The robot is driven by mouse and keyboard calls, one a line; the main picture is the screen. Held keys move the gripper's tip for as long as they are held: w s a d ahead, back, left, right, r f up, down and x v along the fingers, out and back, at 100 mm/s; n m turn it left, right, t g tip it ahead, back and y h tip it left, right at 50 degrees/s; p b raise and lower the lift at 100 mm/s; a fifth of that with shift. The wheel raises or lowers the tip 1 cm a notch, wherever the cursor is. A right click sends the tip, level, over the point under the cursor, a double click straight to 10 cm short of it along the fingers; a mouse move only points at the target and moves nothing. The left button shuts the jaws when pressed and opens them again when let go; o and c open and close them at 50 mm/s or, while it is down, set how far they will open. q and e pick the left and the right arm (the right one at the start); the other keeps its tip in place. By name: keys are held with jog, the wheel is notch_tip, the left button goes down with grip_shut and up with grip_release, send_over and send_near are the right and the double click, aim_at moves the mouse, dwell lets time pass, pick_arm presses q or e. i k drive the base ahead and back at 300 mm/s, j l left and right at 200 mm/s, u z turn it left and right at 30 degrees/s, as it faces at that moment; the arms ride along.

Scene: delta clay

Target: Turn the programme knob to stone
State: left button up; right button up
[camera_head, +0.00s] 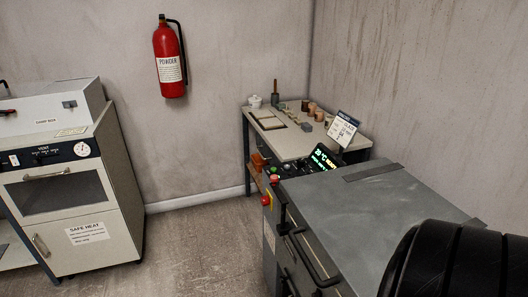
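A grey machine (400,208) with a flat top stands at the right. Its control panel (297,170) is at its far left end, seen at a steep angle. A lit display (323,160) on it reads about 20 °C, with further small text. Small green and red controls sit on the panel's left end, and a red button (265,200) is on the side below. I cannot tell which control is the programme knob, or its setting. The stone mark cannot be made out. Neither of my grippers is in view.
A bench (290,143) with small pots and a card stands behind the machine. A cream oven cabinet (68,200) with a dial is at left. A red extinguisher (169,58) hangs on the wall. The floor between is clear. A black ribbed shape fills the lower right corner.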

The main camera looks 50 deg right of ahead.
aim_at(301, 162)
jog(key=i+l+z, duration=0.1)
jog(key=i+z, duration=0.35)
jog(key=i+j+z, duration=0.1)
jog(key=i+z, duration=0.3)
jog(key=i, duration=0.15)
jog(key=i+j+z, duration=0.25)
jog(key=i+z, duration=0.2)
